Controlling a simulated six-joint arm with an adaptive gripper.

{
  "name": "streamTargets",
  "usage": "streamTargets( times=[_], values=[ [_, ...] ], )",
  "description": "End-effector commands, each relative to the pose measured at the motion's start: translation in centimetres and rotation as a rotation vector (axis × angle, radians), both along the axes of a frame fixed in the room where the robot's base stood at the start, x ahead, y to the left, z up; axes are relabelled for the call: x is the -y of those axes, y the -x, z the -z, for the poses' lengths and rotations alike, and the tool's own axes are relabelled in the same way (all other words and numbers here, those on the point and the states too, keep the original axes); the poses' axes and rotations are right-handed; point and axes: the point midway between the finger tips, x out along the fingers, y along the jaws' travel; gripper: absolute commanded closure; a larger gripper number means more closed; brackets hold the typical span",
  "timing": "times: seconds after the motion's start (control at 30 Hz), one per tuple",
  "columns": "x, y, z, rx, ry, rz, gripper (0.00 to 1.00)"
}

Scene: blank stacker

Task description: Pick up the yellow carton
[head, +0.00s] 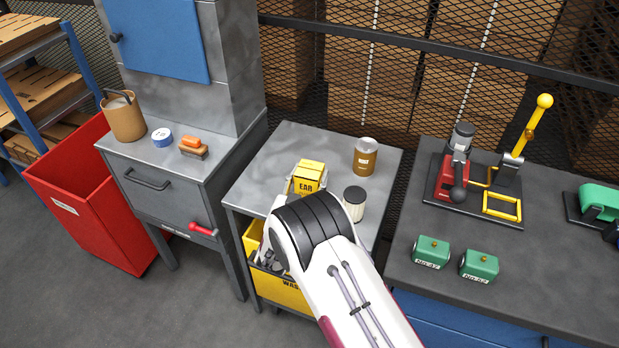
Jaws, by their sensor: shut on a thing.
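The yellow carton (310,172) is a small box with dark lettering that reads "EAR" on its front. It is at the grey metal side table (277,150), left of its middle. My gripper (308,186) is at the carton, with a light finger showing along its left side, and is shut on it. My white arm comes from the lower right and hides most of the gripper and the carton's lower part. I cannot tell whether the carton touches the table top.
A brown jar (365,158) and a dark-lidded white container (354,203) stand right of the carton. A yellow bin (283,291) is below the table. The right bench holds a red-and-yellow fixture (453,178) and two green blocks (432,251). The table's back left is clear.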

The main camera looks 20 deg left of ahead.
Motion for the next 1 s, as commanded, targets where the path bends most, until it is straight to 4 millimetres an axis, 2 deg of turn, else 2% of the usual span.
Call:
streamTargets(
  times=[0.27,0.8,1.0],
  values=[
    [0.0,0.0,-1.3,0.001,-0.002,0.0,0.76],
    [0.0,0.0,-7.6,0.002,-0.002,0.0,0.76],
    [0.0,0.0,-9.3,0.002,-0.001,0.001,0.76]
  ],
)
